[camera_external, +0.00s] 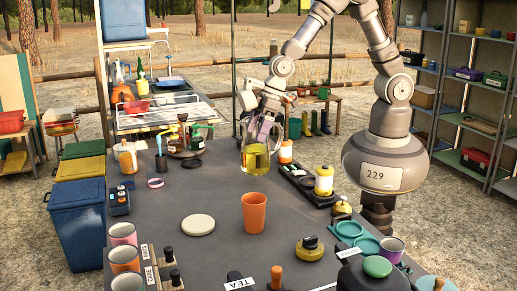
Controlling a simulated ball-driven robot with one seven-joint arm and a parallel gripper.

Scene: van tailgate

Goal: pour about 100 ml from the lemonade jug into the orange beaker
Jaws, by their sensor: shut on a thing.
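The lemonade jug (255,158) is clear, with yellow liquid in its lower part. It looks roughly upright, behind the orange beaker in the view. My gripper (266,131) is shut on the jug at its upper part; the fingers are small and partly hidden. I cannot tell for sure whether the jug's base is clear of the table. The orange beaker (254,214) stands upright on the grey table, in front of the jug and apart from it. Its contents cannot be made out.
A white round disc (198,225) lies left of the beaker. A black tray (308,187) with bottles is to the right. A yellow-brown lidded pot (309,250) stands front right. Several cups (124,259) line the front left. The table around the beaker is clear.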

